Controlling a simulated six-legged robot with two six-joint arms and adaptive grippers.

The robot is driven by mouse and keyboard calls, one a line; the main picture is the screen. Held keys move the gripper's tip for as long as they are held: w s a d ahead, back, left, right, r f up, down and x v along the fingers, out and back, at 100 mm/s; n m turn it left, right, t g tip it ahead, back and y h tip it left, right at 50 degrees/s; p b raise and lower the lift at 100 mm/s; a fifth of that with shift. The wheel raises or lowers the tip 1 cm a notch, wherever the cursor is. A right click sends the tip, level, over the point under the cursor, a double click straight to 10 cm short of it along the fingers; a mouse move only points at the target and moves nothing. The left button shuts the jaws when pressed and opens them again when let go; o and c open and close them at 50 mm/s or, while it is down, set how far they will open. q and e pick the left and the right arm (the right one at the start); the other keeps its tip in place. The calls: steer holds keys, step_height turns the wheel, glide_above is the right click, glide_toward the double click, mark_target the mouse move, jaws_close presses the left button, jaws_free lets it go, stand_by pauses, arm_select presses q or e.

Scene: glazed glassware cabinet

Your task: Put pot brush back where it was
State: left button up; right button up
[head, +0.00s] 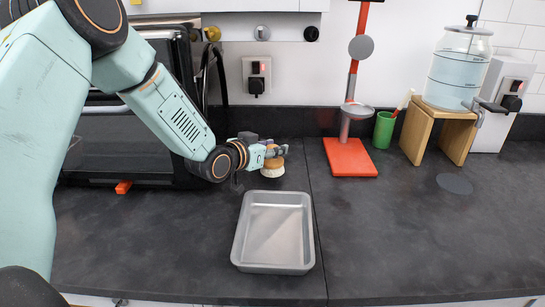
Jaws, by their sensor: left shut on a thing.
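The pot brush (272,167) has a round wooden top and pale bristles. It is in the middle of the head view, just behind the metal tray. My left gripper (274,152) is shut on its wooden top from the left. The bristles point down; I cannot tell whether they touch the worktop. My right gripper is not in the view.
A metal tray (240,258) lies in front of the brush. A red-based stand (352,168), a green cup (383,130) and a wooden stool (417,135) with a glass dispenser (457,72) stand to the right. A black oven (115,150) is left. The right front worktop is clear.

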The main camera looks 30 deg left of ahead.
arm_select(q)
steer(key=shift+s+f, duration=0.1)
steer(key=shift+f, duration=1)
steer(key=shift+w+d+f, duration=0.15)
steer(key=shift+w+d, duration=0.1)
steer(key=shift+w, duration=0.2)
steer(key=shift+s+a+f, duration=0.1)
steer(key=shift+s+a, duration=0.05)
steer(key=o, duration=0.9)
steer(key=shift+s+a, duration=0.1)
steer(key=shift+s, duration=0.15)
steer(key=shift+o, duration=1.3)
steer(key=shift+w, duration=0.35)
steer(key=shift+s+r, duration=0.2)
steer(key=shift+r, duration=0.05)
steer(key=p+v, duration=0.4)
steer(key=v, duration=0.8)
